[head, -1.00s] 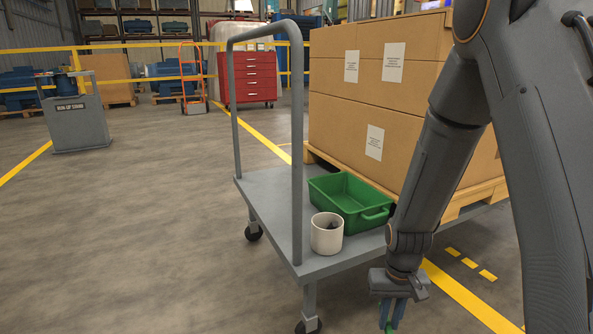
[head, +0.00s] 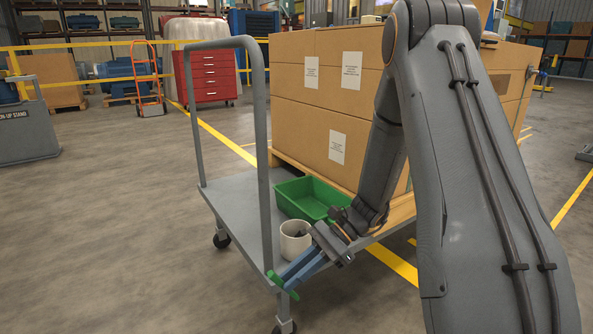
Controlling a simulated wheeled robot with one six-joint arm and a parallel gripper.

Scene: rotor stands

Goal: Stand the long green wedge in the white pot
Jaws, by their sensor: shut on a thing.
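The long green wedge (head: 276,281) sticks out of the fingertips of my gripper (head: 287,279), which is shut on it. The wedge lies tilted, near the front edge of the grey cart. The white pot (head: 294,246) stands upright on the cart deck, just behind and a little right of the wedge. Part of the pot is hidden by my gripper, and something dark shows inside it. The wedge appears apart from the pot, but its exact height over the deck is hard to tell.
The grey cart (head: 232,197) has a tall tube handle (head: 265,150) close left of my gripper. A green bin (head: 290,192) sits behind the pot. Stacked cardboard boxes (head: 290,120) stand behind on a pallet. Open floor lies to the left.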

